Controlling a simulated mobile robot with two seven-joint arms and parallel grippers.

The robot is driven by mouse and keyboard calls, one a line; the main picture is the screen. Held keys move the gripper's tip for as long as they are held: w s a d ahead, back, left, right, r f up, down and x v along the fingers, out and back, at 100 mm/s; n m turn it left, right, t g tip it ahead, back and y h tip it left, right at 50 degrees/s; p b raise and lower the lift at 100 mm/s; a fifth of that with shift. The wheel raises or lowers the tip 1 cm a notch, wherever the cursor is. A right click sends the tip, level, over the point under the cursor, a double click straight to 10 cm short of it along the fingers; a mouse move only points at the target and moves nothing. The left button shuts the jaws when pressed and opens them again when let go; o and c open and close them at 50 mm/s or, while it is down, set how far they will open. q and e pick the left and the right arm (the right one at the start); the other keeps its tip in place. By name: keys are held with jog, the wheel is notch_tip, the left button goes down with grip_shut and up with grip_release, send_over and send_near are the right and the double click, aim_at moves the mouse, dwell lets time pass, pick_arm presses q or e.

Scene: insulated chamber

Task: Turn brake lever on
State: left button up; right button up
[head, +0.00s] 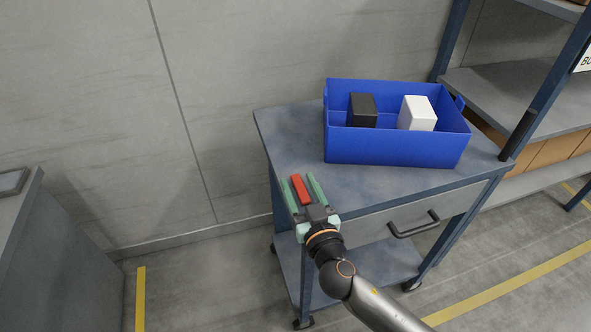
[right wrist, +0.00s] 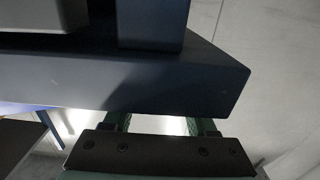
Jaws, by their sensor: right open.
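A red bar (head: 300,189), which looks like the brake lever, shows in the head view at the left side of the grey-blue cart (head: 290,145). My right gripper (head: 302,184) is open, with one green finger on each side of the red bar. I cannot tell whether the fingers touch it. In the right wrist view, the cart's dark edge (right wrist: 150,85) fills much of the picture and hides most of the right gripper's fingers (right wrist: 163,124). The red bar does not show there. My left gripper is out of view.
A blue bin (head: 395,150) with a black box (head: 362,110) and a white box (head: 417,113) stands on the cart. The cart has a drawer with a dark handle (head: 414,226) and wheels. A shelf rack (head: 500,90) stands right. A grey cabinet (head: 60,260) stands left, with open floor between.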

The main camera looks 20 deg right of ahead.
jog(key=shift+w, duration=0.3)
grip_shut()
dwell(0.5)
dwell(0.9)
